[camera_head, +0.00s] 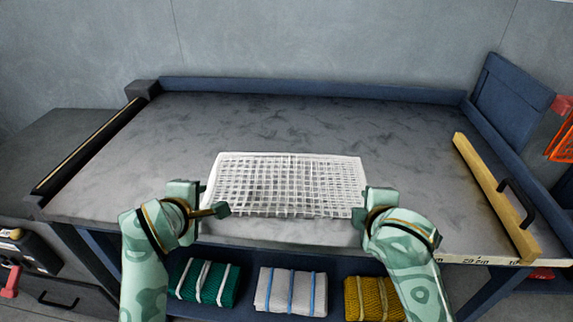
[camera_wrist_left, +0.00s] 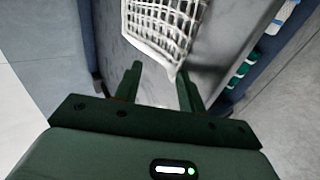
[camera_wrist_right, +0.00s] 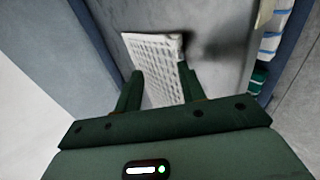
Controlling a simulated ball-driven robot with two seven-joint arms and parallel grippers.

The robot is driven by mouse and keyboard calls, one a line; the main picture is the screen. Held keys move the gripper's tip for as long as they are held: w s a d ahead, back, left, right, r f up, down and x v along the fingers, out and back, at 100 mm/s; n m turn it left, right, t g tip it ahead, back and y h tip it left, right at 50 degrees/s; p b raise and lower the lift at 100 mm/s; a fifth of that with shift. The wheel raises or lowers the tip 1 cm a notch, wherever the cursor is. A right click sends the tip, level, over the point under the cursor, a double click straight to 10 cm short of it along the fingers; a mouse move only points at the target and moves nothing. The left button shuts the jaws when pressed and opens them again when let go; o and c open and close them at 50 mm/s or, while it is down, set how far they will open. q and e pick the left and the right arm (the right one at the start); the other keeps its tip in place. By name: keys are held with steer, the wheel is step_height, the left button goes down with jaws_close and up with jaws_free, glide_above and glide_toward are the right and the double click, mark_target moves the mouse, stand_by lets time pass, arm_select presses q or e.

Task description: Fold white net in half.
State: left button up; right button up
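The white net (camera_head: 290,185) lies spread as a rectangle on the grey tabletop (camera_head: 250,125), near its front edge. My left gripper (camera_head: 210,200) is at the net's left side near the front left corner. In the left wrist view its fingers are apart, with a net corner (camera_wrist_left: 163,60) reaching toward the gap between them. My right gripper (camera_head: 362,202) is at the net's front right corner. In the right wrist view its fingers (camera_wrist_right: 160,88) are apart, and the net (camera_wrist_right: 155,62) shows between and beyond them. Neither gripper is closed on the net.
A yellow wooden bar (camera_head: 490,192) with a dark handle lies at the table's right. A blue raised rim (camera_head: 310,88) runs along the back. Bundled green (camera_head: 205,282), white (camera_head: 291,291) and yellow (camera_head: 372,298) nets sit on the shelf below. The tabletop behind the net is clear.

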arm_select(q)
steer(key=s+r, duration=0.5)
steer(key=r, duration=0.3)
steer(key=shift+s, duration=0.35)
arm_select(e)
steer(key=s+r, duration=0.5)
steer(key=r, duration=0.3)
steer(key=shift+s, duration=0.35)
